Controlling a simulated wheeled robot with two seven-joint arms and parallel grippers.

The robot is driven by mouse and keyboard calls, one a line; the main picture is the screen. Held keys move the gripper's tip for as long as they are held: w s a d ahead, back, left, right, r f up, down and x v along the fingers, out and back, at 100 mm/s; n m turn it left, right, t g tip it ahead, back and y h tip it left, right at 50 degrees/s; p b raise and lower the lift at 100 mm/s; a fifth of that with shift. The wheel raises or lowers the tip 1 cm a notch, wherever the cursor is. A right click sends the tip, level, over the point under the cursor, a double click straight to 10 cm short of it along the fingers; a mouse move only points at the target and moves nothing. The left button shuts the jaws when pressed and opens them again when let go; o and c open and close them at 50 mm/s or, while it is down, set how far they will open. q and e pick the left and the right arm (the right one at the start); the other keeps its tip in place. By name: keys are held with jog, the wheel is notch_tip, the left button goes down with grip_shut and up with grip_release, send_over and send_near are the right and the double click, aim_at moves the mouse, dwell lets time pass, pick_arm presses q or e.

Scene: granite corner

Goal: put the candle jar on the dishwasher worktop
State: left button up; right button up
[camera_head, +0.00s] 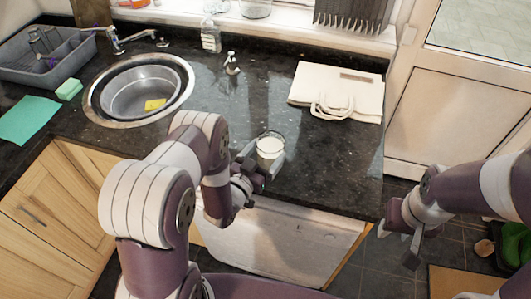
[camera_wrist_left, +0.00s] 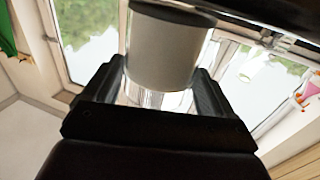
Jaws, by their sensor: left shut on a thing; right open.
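The candle jar (camera_head: 269,147), a clear glass with white wax, is upright between the fingers of my left gripper (camera_head: 262,163). In the left wrist view the jar (camera_wrist_left: 165,48) sits between the two black fingers (camera_wrist_left: 160,88), and the gripper is shut on it. The dishwasher worktop is the dark speckled granite (camera_head: 320,165) above the white dishwasher front (camera_head: 290,245). The jar appears over the front part of this worktop; I cannot tell whether its base touches the stone. My right gripper (camera_head: 412,248) is open and empty, to the right of the worktop's end.
A folded cream bag (camera_head: 338,90) lies at the worktop's back right. A round sink (camera_head: 138,90) with a yellow sponge (camera_head: 155,104), a soap dispenser (camera_head: 231,64) and a tap (camera_head: 135,40) are to the left and back. Granite around the jar is clear.

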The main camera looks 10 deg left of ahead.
pick_arm(q)
jog(key=shift+f, duration=0.35)
jog(key=o, duration=1.1)
